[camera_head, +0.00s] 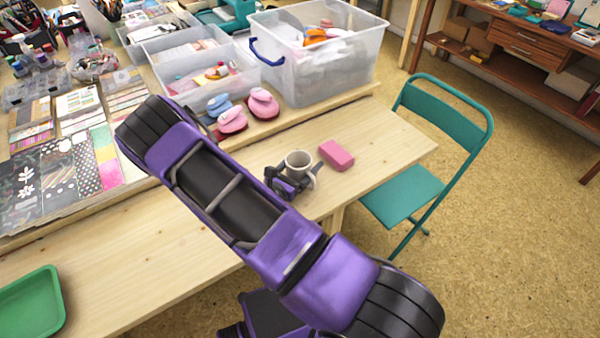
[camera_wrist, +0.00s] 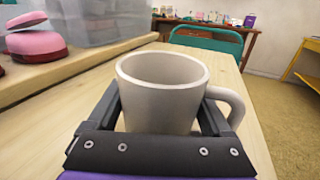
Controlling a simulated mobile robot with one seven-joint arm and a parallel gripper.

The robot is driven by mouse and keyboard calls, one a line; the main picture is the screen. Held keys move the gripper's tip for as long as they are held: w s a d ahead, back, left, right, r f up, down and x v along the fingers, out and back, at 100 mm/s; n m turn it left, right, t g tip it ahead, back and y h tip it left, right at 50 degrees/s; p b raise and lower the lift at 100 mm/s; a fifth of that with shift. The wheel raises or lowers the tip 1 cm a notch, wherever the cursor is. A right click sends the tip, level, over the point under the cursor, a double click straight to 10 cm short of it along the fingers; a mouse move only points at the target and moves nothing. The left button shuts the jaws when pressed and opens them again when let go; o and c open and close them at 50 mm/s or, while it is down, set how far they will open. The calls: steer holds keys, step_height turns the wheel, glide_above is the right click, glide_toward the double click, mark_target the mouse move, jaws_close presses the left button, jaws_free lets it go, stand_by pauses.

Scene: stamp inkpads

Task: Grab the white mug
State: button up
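The white mug (camera_head: 299,160) stands upright on the wooden table, close to its right end. In the wrist view the mug (camera_wrist: 162,90) fills the middle, its handle to the right. My gripper (camera_head: 293,182) is at the mug in the head view. In the wrist view my gripper (camera_wrist: 160,118) has one finger on each side of the mug body, with the handle outside the right finger. The fingers are wide apart, and a narrow gap seems to show beside the lower body. The fingertips are partly hidden by the mug.
A pink block (camera_head: 336,155) lies just right of the mug. Pink and blue stamp inkpads (camera_head: 232,122) and a clear plastic bin (camera_head: 310,75) stand on the raised board behind. A green tray (camera_head: 32,303) is at the front left. A teal chair (camera_head: 405,193) stands beyond the table's right end.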

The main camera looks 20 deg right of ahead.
steer(key=c, duration=0.9)
steer(key=shift+c, duration=0.5)
steer(key=shift+r, duration=0.1)
